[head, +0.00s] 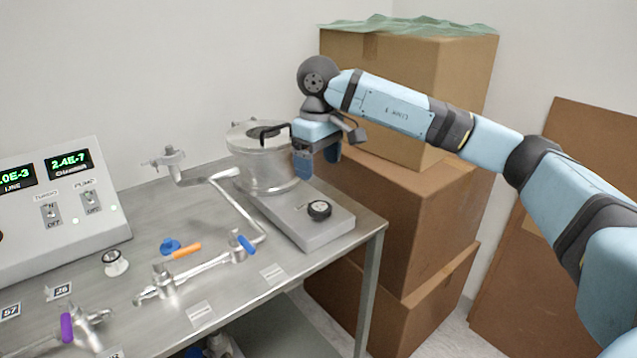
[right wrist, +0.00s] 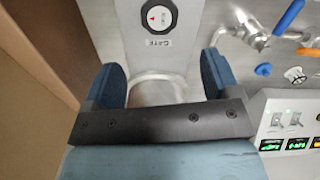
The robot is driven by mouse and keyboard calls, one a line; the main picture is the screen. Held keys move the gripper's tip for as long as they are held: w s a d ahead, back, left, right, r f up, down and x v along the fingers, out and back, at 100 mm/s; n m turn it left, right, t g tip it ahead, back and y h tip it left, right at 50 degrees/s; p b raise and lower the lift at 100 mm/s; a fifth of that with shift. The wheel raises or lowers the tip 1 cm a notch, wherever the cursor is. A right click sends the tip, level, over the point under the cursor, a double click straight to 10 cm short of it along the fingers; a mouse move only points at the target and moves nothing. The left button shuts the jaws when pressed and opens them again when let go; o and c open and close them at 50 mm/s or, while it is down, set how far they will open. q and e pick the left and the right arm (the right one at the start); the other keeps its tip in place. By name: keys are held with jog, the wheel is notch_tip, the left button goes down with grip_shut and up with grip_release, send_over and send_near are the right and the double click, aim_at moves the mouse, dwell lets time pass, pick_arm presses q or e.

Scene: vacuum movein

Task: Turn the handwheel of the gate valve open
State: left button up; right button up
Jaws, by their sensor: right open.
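The gate valve is a grey flat body (head: 314,228) at the right end of the steel bench. Its handwheel is a small round black knob (head: 319,209) on top. In the right wrist view the handwheel (right wrist: 159,16) has a white face with a red mark, above a "GATE" label (right wrist: 158,43). My right gripper (head: 318,162) is open and empty, above and behind the handwheel, beside the metal chamber (head: 262,165). In the right wrist view its fingers stand apart (right wrist: 162,76), with the handwheel beyond them, untouched. My left gripper is not in view.
Stacked cardboard boxes (head: 400,215) stand close to the bench's right side. Pipes with an orange lever (head: 186,250) and a blue lever (head: 246,244) lie left of the valve. A control panel (head: 68,215) stands at the left.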

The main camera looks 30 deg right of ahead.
jog(key=shift+r, duration=1.7)
